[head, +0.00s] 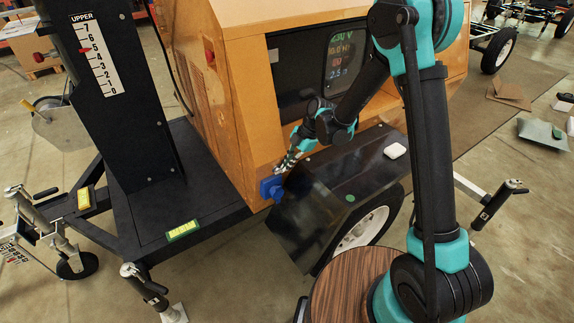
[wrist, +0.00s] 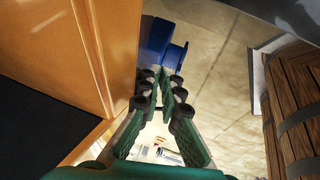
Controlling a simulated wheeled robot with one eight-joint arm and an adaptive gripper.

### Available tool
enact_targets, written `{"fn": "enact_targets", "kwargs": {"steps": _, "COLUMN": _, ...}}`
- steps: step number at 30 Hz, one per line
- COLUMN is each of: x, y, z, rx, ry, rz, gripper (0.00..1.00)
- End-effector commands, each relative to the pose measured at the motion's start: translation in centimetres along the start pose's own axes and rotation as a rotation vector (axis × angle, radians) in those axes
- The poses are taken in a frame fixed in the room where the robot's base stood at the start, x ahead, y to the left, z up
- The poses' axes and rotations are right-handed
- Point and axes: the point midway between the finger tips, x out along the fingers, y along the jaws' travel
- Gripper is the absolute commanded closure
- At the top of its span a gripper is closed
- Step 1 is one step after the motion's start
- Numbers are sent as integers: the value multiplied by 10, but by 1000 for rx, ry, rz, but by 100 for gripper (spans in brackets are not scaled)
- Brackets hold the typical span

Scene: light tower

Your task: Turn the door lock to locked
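My gripper (head: 287,165) is at the lower corner of the orange cabinet (head: 245,130), close to a blue fitting (head: 271,188) on its lower edge. In the wrist view my gripper's fingers (wrist: 163,82) point toward that blue fitting (wrist: 156,42), which lies just beyond the tips; whether they touch cannot be told. The fingers converge to a narrow gap, and nothing is clearly held. A small red part (head: 209,53) sits high on the cabinet's left side. No part shows clearly as the door lock, so its position cannot be read.
A black fender (head: 325,195) with a white item (head: 394,151) and a green spot (head: 350,198) lies below my gripper, over a wheel (head: 362,230). A black mast (head: 115,90) with a number scale stands left on the black trailer deck (head: 150,215). A lit display (head: 343,58) is on the cabinet.

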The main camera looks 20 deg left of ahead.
Motion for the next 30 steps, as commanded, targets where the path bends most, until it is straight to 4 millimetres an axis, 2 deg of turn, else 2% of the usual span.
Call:
{"fn": "enact_targets", "kwargs": {"steps": 11, "x": 2, "y": 0, "z": 4, "rx": 0, "ry": -10, "rz": -1, "gripper": 100}}
{"fn": "enact_targets", "kwargs": {"steps": 25, "x": 9, "y": -1, "z": -16, "rx": -5, "ry": -2, "rz": -5, "gripper": 100}}
{"fn": "enact_targets", "kwargs": {"steps": 30, "x": 2, "y": -1, "z": -17, "rx": -3, "ry": 3, "rz": -4, "gripper": 100}}
